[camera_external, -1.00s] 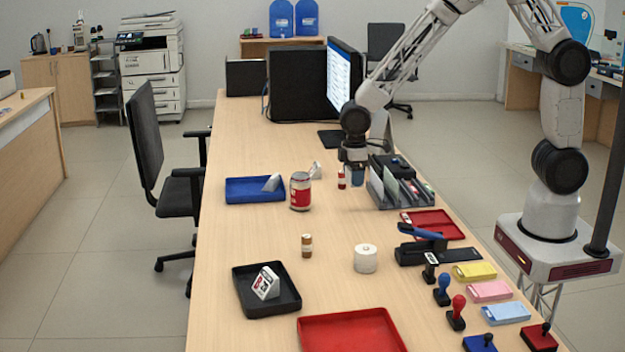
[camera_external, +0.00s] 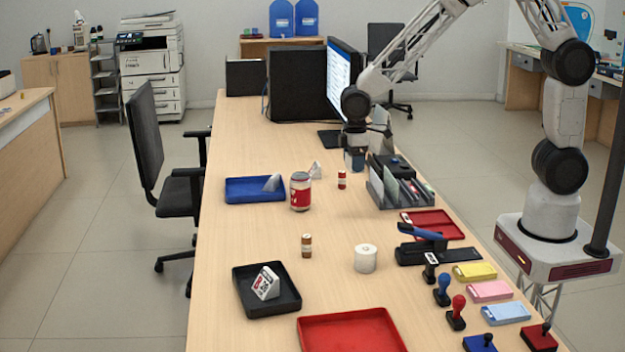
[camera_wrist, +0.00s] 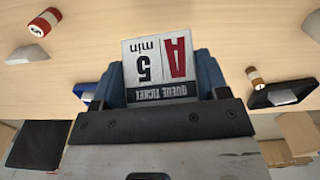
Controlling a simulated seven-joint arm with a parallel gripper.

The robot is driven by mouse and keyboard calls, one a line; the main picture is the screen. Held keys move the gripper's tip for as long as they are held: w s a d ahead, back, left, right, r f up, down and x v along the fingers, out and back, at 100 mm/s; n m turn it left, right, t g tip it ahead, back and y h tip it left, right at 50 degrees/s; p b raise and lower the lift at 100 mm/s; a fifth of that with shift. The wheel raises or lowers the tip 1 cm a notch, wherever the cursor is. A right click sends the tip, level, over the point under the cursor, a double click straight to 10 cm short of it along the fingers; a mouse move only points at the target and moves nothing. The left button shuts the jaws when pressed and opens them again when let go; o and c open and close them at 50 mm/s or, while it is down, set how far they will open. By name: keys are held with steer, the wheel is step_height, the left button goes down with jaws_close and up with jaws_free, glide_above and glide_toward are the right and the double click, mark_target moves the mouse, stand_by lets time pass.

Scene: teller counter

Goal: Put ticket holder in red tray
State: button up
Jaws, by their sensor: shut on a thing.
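My gripper (camera_external: 354,163) hangs above the counter near the monitor, left of the grey file organiser. In the wrist view my gripper (camera_wrist: 165,85) is shut on a ticket holder (camera_wrist: 157,62), with a blue-grey finger on each side. Its white face reads "A", "5 min" and "QUEUE TICKET". In the external view I cannot make out the held ticket holder. A red tray (camera_external: 350,332) lies at the front edge of the picture, empty where it shows. A smaller red tray (camera_external: 440,222) lies behind the blue-handled stapler, below the organiser.
The file organiser (camera_external: 398,190) stands close right of my gripper. A black tray (camera_external: 250,303) holds a white printed wedge. A paper roll (camera_external: 365,259) stands mid-counter.

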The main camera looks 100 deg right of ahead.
steer(key=w+a+n, duration=0.3)
steer(key=a+n, duration=0.1)
steer(key=a, duration=1)
steer(key=w+a+n, duration=0.2)
steer(key=a+n, duration=0.3)
steer(key=a, duration=0.8)
steer(key=s+a+n, duration=0.3)
steer(key=a+n, duration=0.1)
steer(key=a, duration=0.9)
steer(key=s+a+n, duration=0.2)
steer(key=a+n, duration=0.2)
steer(key=a, duration=1)
step_height(320, 180, down, 9)
steer(key=shift+r, duration=0.1)
glide_above(351, 346)
steer(key=shift+w+f, duration=0.1)
steer(key=shift+f, duration=0.65)
steer(key=shift+f, duration=1.75)
steer(key=shift+f, duration=0.1)
